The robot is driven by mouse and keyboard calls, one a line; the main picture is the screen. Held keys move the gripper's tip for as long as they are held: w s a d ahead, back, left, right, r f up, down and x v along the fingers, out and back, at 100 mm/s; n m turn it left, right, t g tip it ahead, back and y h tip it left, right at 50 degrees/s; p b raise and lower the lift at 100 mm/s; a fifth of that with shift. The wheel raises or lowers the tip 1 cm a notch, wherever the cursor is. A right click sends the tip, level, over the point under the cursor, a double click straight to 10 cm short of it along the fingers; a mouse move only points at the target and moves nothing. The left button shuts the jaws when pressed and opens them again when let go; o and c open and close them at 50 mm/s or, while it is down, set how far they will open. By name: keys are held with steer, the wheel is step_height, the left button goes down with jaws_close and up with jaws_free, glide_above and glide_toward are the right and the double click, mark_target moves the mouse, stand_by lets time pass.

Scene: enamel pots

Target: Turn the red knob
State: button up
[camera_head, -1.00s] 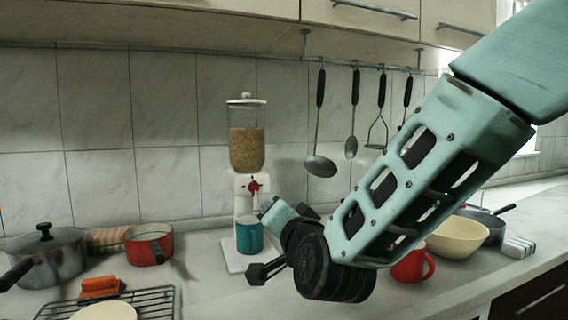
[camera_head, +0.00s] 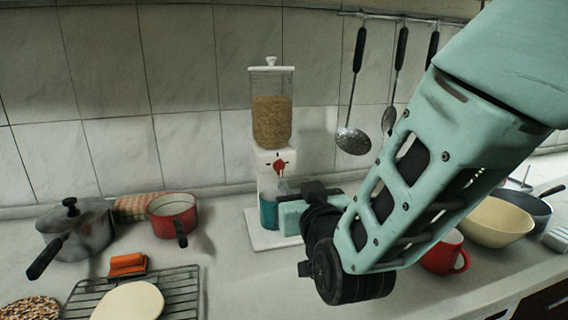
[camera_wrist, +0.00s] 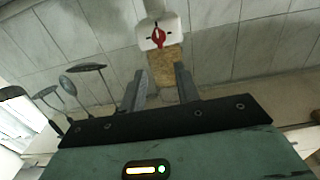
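The red knob (camera_head: 280,167) is on the front of the white dispenser body (camera_head: 265,180), below a clear hopper of grain (camera_head: 272,120). A teal cup (camera_head: 268,213) stands under it on the white base, partly hidden by my gripper. In the wrist view the red knob (camera_wrist: 158,37) appears beyond the fingertips, with its long side roughly up and down in the picture. My gripper (camera_wrist: 160,70) is open, with its two fingers apart and nothing between them. It is near the knob and does not appear to touch it. In the head view its fingers are partly hidden.
A red pot (camera_head: 172,215), a grey pot (camera_head: 78,232) and a wire rack (camera_head: 180,290) stand left. A red mug (camera_head: 446,255) and a cream bowl (camera_head: 497,222) are right of my arm. Utensils such as a ladle (camera_head: 353,140) hang behind.

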mark_target(281, 164)
steer(key=p+x, duration=0.1)
steer(key=x, duration=1)
steer(key=shift+p, duration=0.4)
steer(key=shift+c, duration=0.3)
jaws_close()
